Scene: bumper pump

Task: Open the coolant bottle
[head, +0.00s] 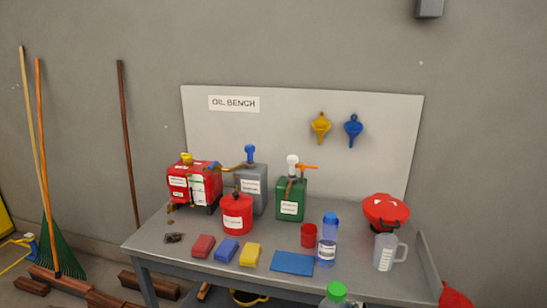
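No label that I can read says coolant. A clear bottle with a bright green cap (336,291) shows at the bottom edge, right of the middle; most of its body is cut off by the frame. A blue bottle with a white label (327,252) stands upright on the bench (190,258), near its front edge; its label is too small to read. Neither of my grippers is in view.
On the bench stand a red machine (183,190), a red can (237,216), a grey can (262,192), a green can (291,208), a red cup (308,236), a clear jug (385,254) and a red funnel-like item (386,211). Sponges and a blue cloth (292,263) lie in front.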

